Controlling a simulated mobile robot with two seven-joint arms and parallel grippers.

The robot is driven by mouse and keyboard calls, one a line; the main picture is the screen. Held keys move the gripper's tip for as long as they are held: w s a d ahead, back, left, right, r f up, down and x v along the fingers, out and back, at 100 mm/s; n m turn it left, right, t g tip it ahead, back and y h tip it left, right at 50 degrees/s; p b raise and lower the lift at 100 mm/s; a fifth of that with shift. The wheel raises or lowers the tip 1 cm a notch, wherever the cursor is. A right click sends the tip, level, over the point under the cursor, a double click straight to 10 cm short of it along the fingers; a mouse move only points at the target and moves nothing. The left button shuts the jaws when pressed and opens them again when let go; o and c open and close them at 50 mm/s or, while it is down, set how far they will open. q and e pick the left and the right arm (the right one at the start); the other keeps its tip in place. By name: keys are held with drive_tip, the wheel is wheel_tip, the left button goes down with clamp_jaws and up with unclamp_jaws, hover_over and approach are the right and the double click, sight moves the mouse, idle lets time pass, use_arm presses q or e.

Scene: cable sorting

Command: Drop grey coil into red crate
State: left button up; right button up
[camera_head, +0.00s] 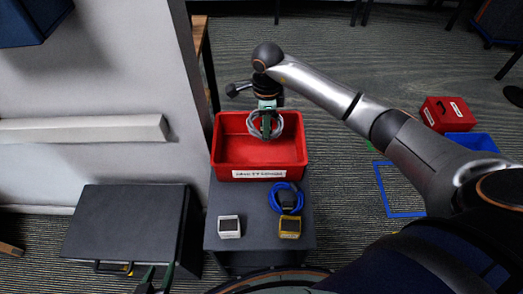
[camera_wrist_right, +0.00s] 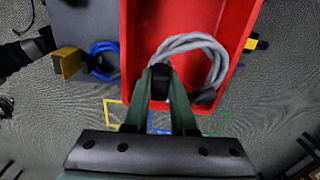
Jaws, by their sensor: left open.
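The grey coil (camera_head: 265,133) hangs from my right gripper (camera_head: 266,106) over the red crate (camera_head: 230,152) in the head view. In the right wrist view the fingertips of my right gripper (camera_wrist_right: 160,73) meet on the grey coil (camera_wrist_right: 199,42), with the red crate (camera_wrist_right: 190,15) below it. A dark connector end of the coil shows near the crate's edge. My left gripper (camera_head: 157,277) is open and empty at the bottom left of the head view, beside the dark case; it is partly cut off by the frame edge.
A dark table (camera_head: 262,228) holds the crate, a blue coil (camera_head: 286,200), a white device (camera_head: 229,227) and a yellow device (camera_head: 290,228). A black case (camera_head: 130,225) stands at left. A red box (camera_head: 448,114) and a blue floor outline (camera_head: 378,185) lie at right.

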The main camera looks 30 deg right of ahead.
drive_tip(key=o, duration=0.5)
wheel_tip(320, 180, up, 13)
drive_tip(key=shift+f, duration=0.2)
idle(0.6)
